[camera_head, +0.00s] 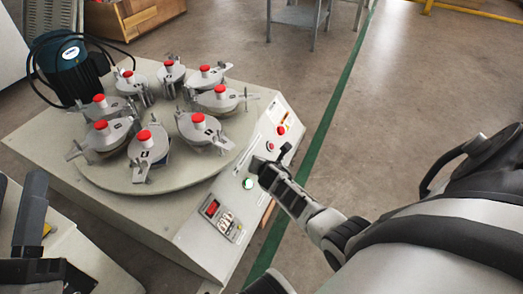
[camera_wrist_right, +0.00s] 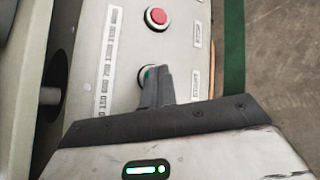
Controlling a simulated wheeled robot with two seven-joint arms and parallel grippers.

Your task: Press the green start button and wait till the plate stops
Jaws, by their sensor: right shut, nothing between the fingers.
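The green start button (camera_wrist_right: 146,74) shows only in part in the right wrist view, under the tips of my right gripper (camera_wrist_right: 155,75). The fingers are shut with nothing between them; I cannot tell whether they touch or press it. In the head view, my right gripper (camera_head: 259,164) is over the control panel (camera_head: 233,190) and hides the button there. The round plate (camera_head: 165,184) lies on the machine top and bears several clamped discs with red knobs (camera_head: 198,117). One still frame does not show whether it turns. Dark parts of my left arm are at the lower left; its fingers are unclear.
A red stop button (camera_wrist_right: 158,17) is just above the start button in the right wrist view. A dark motor (camera_head: 72,68) stands at the back left. Floor right of the machine is clear.

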